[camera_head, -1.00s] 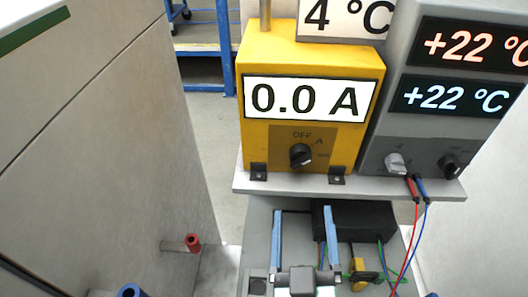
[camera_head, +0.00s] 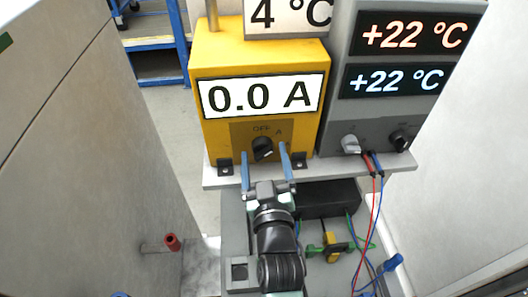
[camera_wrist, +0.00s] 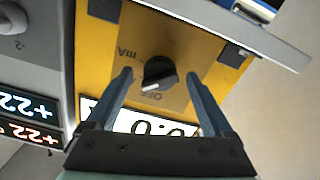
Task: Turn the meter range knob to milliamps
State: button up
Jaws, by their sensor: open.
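The yellow meter (camera_head: 202,55) reads 0.0 A on its white display (camera_head: 260,96). Its black range knob (camera_head: 263,141) is low on the front, with OFF above it and A to its upper right. In the wrist view the meter appears upside down; the knob (camera_wrist: 160,70) has a white mark towards the OFF side, and mA is legible to its left. My gripper (camera_head: 265,152) is open, its two blue fingers spread on either side of the knob, with gaps showing. The wrist view shows these fingers (camera_wrist: 158,76) too. Whether the tips reach the knob's depth is unclear.
A grey unit (camera_head: 345,118) showing two +22 °C readings stands right of the meter on the shelf (camera_head: 235,181). Red and blue cables (camera_head: 372,190) hang from it. Black brackets sit at the meter's base. Pale walls flank both sides.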

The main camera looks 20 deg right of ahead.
jog(key=shift+w, duration=0.2)
jog(key=c, duration=1.3)
jog(key=shift+c, duration=0.2)
jog(key=shift+m, duration=0.3)
jog(key=m+p, duration=0.1)
jog(key=m, duration=0.3)
jog(key=m+p, duration=0.1)
jog(key=m, duration=0.4)
jog(key=shift+p, duration=0.35)
jog(key=shift+m, duration=0.3)
